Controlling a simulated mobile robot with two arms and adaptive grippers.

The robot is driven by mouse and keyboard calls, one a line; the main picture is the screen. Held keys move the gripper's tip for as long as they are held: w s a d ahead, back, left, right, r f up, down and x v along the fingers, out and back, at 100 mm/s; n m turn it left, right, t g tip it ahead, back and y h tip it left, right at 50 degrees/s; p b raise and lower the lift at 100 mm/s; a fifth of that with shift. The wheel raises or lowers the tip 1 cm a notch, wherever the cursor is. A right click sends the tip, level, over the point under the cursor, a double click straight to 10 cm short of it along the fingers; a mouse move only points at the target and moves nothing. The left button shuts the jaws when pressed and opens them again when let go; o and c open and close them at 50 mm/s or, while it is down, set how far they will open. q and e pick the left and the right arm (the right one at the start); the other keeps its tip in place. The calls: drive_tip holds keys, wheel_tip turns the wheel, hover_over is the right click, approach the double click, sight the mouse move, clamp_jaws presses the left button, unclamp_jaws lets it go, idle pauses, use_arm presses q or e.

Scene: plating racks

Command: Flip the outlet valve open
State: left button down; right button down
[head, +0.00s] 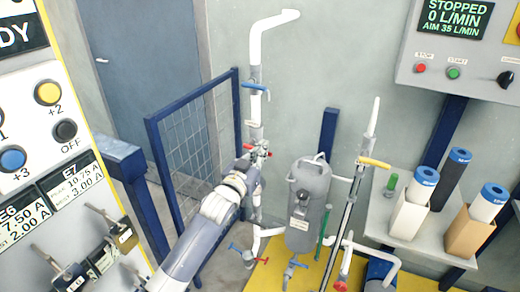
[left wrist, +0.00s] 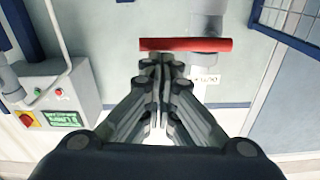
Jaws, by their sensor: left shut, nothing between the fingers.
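My left gripper (head: 250,158) is shut and empty at the vertical white pipe (head: 255,115), left of the grey tank (head: 308,205). In the left wrist view, its closed fingers (left wrist: 161,64) point at a red valve handle (left wrist: 186,44) that lies crosswise just past the tips. I cannot tell whether they touch it. The handle crosses a grey fitting on the pipe, with a small white tag (left wrist: 207,80) beside it, too small to read surely. In the head view, the red handle (head: 264,153) is small and partly hidden by the gripper. My right gripper is not in view.
A blue lever (head: 254,86) sits higher on the pipe; a yellow lever (head: 375,162) is on the right pipe. A blue mesh guard (head: 190,140) stands left. A pump control panel (head: 460,55) reads STOPPED, 0 L/MIN. Cartridges stand on a shelf (head: 378,215) at right.

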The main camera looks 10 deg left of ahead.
use_arm(q)
drive_tip(key=shift+f, duration=0.15)
drive_tip(key=a+f+m+b, duration=0.2)
drive_tip(key=f+m, duration=0.6)
drive_tip(key=m, duration=0.8)
drive_tip(key=shift+w+a+f+g+h, duration=0.2)
drive_tip(key=shift+w+a+g+h, duration=0.1)
drive_tip(key=shift+w+a+g, duration=0.2)
drive_tip(key=shift+a+f+b, duration=0.1)
drive_tip(key=shift+a+b, duration=0.1)
drive_tip(key=shift+b, duration=0.1)
drive_tip(key=shift+d, duration=0.1)
